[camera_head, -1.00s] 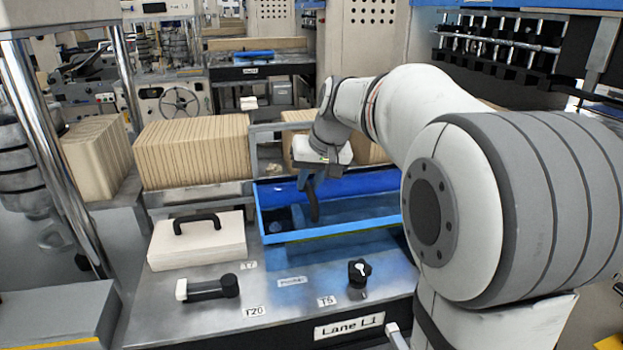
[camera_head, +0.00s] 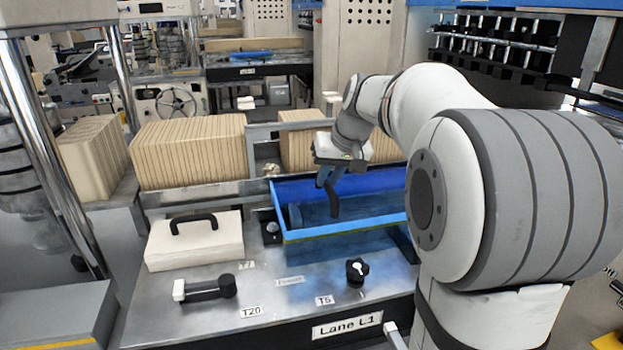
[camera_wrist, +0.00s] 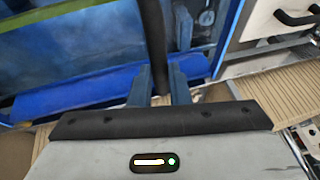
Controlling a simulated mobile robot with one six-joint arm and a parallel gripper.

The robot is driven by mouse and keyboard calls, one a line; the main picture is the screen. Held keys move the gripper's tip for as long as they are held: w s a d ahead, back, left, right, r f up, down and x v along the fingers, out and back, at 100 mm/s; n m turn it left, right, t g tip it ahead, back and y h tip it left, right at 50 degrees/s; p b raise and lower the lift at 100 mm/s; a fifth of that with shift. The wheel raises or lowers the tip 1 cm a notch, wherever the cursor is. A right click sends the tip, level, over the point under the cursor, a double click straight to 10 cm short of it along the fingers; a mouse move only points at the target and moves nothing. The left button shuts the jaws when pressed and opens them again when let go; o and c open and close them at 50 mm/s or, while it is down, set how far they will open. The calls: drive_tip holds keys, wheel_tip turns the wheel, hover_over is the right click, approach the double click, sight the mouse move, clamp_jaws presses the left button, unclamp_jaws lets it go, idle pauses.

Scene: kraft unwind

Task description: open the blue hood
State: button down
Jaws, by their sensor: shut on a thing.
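The blue hood (camera_head: 350,229) is a bright blue frame around a darker, see-through panel, on the metal bench right of centre in the head view. It also fills the left of the wrist view (camera_wrist: 85,92). A dark bar handle (camera_head: 334,206) stands on it. My gripper (camera_head: 329,184) is above the hood, and in the wrist view its blue-grey fingers (camera_wrist: 160,88) are closed around the dark bar (camera_wrist: 153,35). A small dark round fitting (camera_head: 271,230) shows on the bench just left of the hood. What lies under the hood is hard to make out.
A cream lid with a black handle (camera_head: 195,243) sits left of the hood. A black lever (camera_head: 205,289) and a black knob (camera_head: 357,271) stand in front. Tan stacks (camera_head: 190,153) line the back. My arm covers the right side.

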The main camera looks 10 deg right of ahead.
drive_tip(key=d+p, duration=0.5)
drive_tip(key=d, duration=2.5)
drive_tip(key=shift+d, duration=0.4)
drive_tip(key=c, duration=1.4)
unclamp_jaws()
drive_tip(key=shift+o, duration=0.2)
drive_tip(key=v, duration=0.8)
drive_tip(key=shift+b, duration=0.4)
drive_tip(key=shift+w+a, duration=0.1)
